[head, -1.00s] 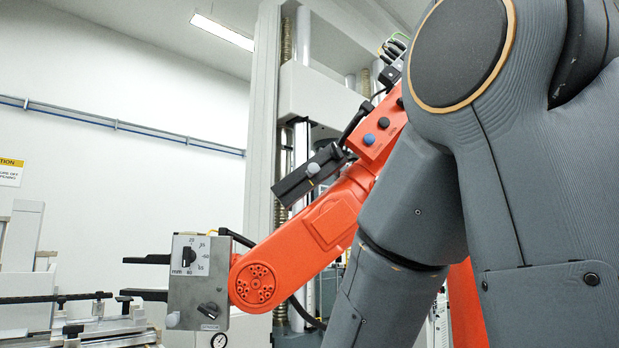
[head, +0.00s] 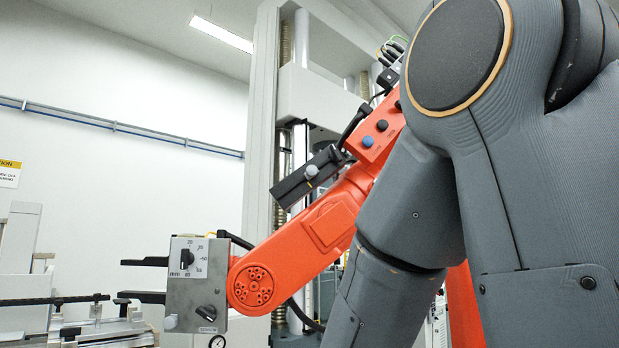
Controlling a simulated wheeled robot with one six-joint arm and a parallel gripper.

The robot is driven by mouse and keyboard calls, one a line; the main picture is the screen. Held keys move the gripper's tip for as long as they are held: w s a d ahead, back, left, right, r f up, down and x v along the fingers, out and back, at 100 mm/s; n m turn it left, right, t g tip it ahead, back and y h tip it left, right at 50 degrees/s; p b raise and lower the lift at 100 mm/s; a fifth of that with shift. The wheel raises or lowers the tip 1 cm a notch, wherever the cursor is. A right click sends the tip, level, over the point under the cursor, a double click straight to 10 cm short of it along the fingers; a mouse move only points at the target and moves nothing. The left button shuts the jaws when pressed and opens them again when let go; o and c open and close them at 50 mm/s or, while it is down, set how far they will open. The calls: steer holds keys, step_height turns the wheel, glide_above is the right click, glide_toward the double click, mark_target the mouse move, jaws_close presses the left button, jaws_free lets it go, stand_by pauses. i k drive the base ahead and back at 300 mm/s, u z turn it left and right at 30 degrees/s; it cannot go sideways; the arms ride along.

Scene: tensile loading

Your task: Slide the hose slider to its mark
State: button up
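I cannot tell for certain which part is the hose slider, and I see no clear mark for it. A dark rectangular block with a light knob (head: 311,173) sits tilted beside the orange arm of the machine (head: 330,225). A black hose (head: 357,122) runs close to the block's upper end. A grey control box (head: 196,285) with a mm dial and a second black knob is at the orange arm's lower end. My grey arm (head: 415,210) fills the right side and runs down out of the picture. My gripper is not in view.
Two black prongs (head: 146,262) stick out left from the grey box. A tall testing frame with columns (head: 262,110) stands behind the orange arm. Metal bench fixtures (head: 108,328) are at lower left.

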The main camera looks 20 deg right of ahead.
mark_target(311, 172)
steer(key=k, duration=1.1)
steer(key=z, duration=0.85)
steer(key=i, duration=1.25)
steer(key=u, duration=0.9)
